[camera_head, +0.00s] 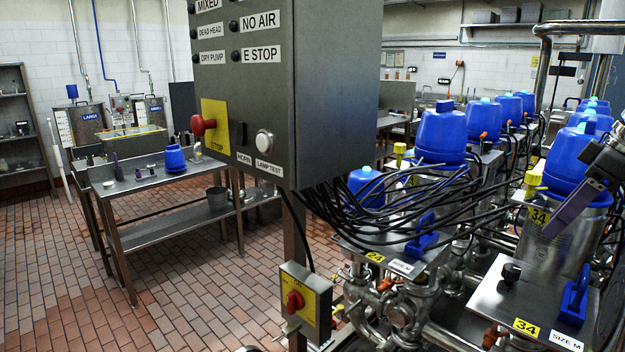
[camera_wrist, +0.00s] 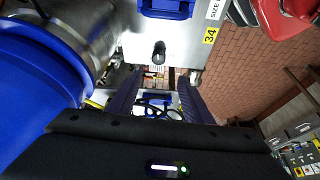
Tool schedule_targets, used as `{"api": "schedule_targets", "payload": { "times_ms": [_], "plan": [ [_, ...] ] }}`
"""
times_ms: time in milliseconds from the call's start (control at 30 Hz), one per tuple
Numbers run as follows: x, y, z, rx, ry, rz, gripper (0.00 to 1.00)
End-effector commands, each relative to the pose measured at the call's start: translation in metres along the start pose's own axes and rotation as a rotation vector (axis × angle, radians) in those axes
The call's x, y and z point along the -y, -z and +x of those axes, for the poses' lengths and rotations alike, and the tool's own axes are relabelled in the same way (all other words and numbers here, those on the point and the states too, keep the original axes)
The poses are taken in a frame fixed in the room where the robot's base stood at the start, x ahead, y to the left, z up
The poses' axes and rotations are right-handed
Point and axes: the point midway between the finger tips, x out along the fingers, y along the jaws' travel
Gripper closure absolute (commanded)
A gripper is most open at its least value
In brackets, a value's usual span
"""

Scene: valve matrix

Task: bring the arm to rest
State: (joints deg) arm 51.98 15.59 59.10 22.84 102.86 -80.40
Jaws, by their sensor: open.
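My gripper (camera_wrist: 158,76) is open, with its two dark purple fingers apart and nothing seen held between them. Between and beyond the fingertips are a black knob (camera_wrist: 158,52) on a steel plate and cables below it. In the head view my gripper (camera_head: 568,212) is at the right, pointing down and left in front of a steel valve body with a blue top (camera_head: 573,148). Only one finger shows clearly there.
A steel plate (camera_head: 500,310) with a blue handle (camera_head: 575,296) lies below my gripper. A blue valve top (camera_wrist: 35,95) is close on the left in the wrist view. A grey control box (camera_head: 285,90) and black cables (camera_head: 400,225) stand left. Brick floor (camera_head: 60,280) is open farther left.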

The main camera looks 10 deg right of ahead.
Motion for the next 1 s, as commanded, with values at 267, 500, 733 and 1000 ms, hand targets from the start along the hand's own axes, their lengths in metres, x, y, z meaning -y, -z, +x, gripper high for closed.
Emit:
{"api": "schedule_targets", "payload": {
  "times_ms": [267, 500, 733, 1000],
  "plan": [
    [0.046, 0.041, 0.025, 0.031, -0.029, 0.090, 0.54],
    [0.104, 0.070, 0.058, 0.055, -0.072, 0.199, 0.54],
    [0.163, 0.081, 0.090, 0.062, -0.121, 0.288, 0.54],
    [0.231, 0.076, 0.131, 0.045, -0.180, 0.377, 0.54]
  ]
}}
